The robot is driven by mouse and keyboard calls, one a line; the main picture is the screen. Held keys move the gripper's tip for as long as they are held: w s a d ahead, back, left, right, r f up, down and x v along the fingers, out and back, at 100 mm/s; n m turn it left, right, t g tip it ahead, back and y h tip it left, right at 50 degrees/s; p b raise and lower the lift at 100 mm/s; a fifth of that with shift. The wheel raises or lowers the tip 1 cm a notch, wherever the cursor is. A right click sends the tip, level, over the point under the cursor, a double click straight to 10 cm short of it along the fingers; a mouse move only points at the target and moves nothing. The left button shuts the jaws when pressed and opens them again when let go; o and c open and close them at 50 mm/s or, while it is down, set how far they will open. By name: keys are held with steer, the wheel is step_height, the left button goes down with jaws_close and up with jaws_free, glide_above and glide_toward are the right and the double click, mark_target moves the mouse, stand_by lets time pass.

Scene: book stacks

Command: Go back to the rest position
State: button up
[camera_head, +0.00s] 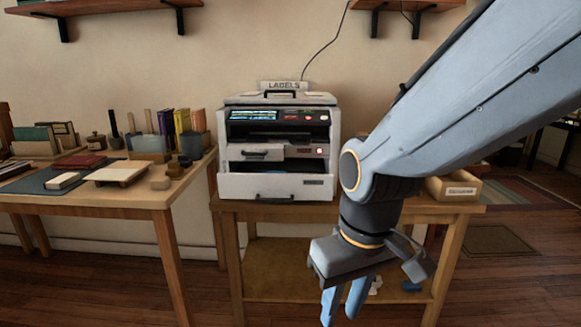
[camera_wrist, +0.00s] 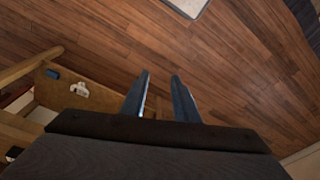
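My gripper (camera_head: 342,306) hangs low at the right of centre in the head view, in front of the small wooden table with the label printer. Its two blue fingers point down and stand apart with nothing between them. In the wrist view my gripper (camera_wrist: 159,78) shows the same clear gap, with wooden floor (camera_wrist: 225,65) beyond the fingertips. My arm reaches down from the upper right and hides part of the table's right side.
The label printer (camera_head: 277,186) stands on the small wooden table (camera_head: 231,206), beside a labelled wooden box (camera_head: 456,189). Small items lie on its lower shelf (camera_head: 275,280). A desk (camera_head: 125,198) with books stands at left. Wall shelves hang above. Open floor lies at right.

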steer(key=s+d+r+m+p, duration=0.2)
steer(key=d+r+p, duration=0.3)
steer(key=p, duration=0.5)
steer(key=s+d+r+m+g+h+p, duration=0.1)
steer(key=s+d+r+m+p, duration=0.1)
steer(key=d+r+p, duration=0.4)
step_height(320, 180, up, 2)
steer(key=p, duration=0.4)
steer(key=shift+m, duration=0.3)
